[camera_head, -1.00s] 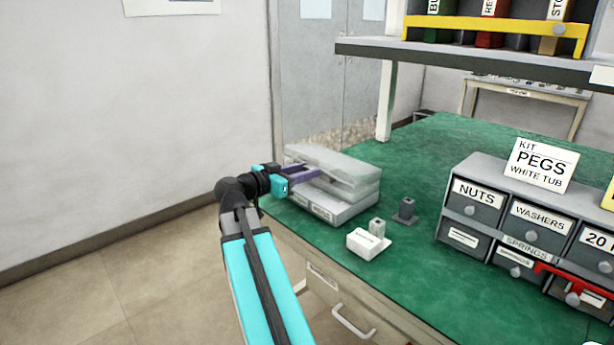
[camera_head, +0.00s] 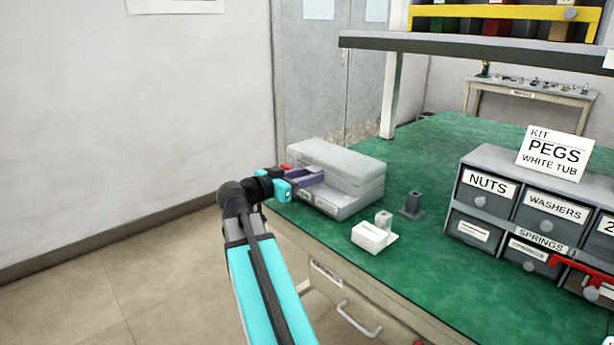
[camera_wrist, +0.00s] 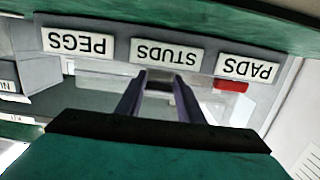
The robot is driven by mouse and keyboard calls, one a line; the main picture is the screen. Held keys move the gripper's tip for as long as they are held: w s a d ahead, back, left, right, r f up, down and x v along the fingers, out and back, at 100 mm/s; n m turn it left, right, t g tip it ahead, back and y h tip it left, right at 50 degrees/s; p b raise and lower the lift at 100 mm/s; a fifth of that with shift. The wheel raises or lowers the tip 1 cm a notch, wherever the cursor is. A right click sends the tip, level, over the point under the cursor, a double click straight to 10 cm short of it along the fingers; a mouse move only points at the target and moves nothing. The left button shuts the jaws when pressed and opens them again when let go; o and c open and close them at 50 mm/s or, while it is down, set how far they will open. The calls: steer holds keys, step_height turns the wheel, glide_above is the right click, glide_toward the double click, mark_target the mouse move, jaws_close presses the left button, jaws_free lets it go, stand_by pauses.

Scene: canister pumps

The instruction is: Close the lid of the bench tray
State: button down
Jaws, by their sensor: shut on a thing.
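The bench tray (camera_head: 350,208) is a grey box at the left front edge of the green bench, with labels on its front. Its pale, see-through lid (camera_head: 345,157) lies low and almost level over it; whether it touches the rim all round I cannot tell. My gripper (camera_head: 318,175) is at the lid's front edge, its purple fingers shut on it. In the wrist view my gripper (camera_wrist: 160,80) points at the tray's front, where the labels PEGS, STUDS and PADS (camera_wrist: 165,54) appear upside down. The fingertips' exact hold is hard to see.
A white block-like fixture (camera_head: 374,236) and a dark peg holder (camera_head: 412,206) stand right of the tray. A grey drawer cabinet (camera_head: 487,207) is farther right. A shelf (camera_head: 480,48) overhangs the bench. Green bench top (camera_head: 440,150) is clear behind.

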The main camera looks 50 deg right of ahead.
steer(key=shift+s+f, duration=0.15)
steer(key=shift+f, duration=0.3)
steer(key=c, duration=1.3)
jaws_free()
steer(key=shift+o, duration=0.5)
steer(key=shift+r, duration=0.15)
steer(key=shift+a+r, duration=0.1)
steer(key=w+a+r+p, duration=0.1)
steer(key=a+p, duration=0.1)
steer(key=a, duration=1.1)
steer(key=shift+w+a+r, duration=0.25)
steer(key=shift+w, duration=0.15)
steer(key=shift+r, duration=0.15)
